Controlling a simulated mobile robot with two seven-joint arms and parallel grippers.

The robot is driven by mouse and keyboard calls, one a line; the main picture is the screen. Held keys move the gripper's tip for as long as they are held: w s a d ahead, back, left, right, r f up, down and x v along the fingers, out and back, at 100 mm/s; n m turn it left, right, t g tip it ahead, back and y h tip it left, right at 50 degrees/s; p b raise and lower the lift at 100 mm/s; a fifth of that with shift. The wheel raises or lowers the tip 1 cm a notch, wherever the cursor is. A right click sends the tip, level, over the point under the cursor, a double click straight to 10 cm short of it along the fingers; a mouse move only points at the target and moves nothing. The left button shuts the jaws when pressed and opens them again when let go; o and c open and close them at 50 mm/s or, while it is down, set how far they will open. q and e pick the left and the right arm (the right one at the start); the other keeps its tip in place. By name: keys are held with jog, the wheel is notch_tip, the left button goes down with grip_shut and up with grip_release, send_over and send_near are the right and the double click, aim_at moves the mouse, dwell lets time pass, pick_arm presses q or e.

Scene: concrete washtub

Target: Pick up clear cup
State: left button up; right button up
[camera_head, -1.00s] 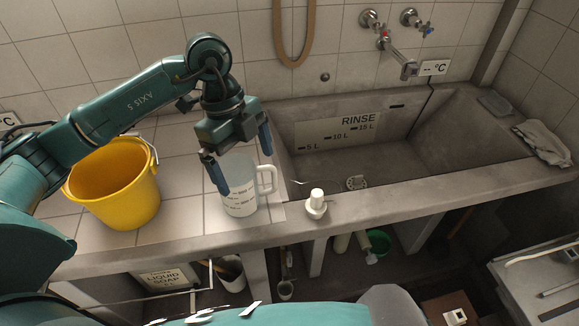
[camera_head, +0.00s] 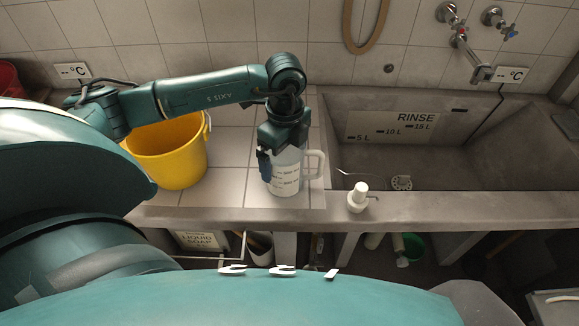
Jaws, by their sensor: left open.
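The clear cup (camera_head: 287,183) is a translucent measuring jug with dark scale marks and a handle on its right side. It stands upright on the tiled counter beside the sink. My left gripper (camera_head: 284,160) is over the cup from above, pointing down and open. One blue finger shows at the cup's left side. The other finger is hidden behind the cup or the gripper body, so I cannot tell whether either touches the cup. My right gripper is out of view.
A yellow bucket (camera_head: 168,156) stands on the counter left of the cup, under my left arm. The concrete sink (camera_head: 440,205) lies to the right. A tap (camera_head: 480,70) is on the wall.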

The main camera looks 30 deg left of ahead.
pick_arm(q)
jog(key=shift+f, duration=1.15)
jog(key=c, duration=1)
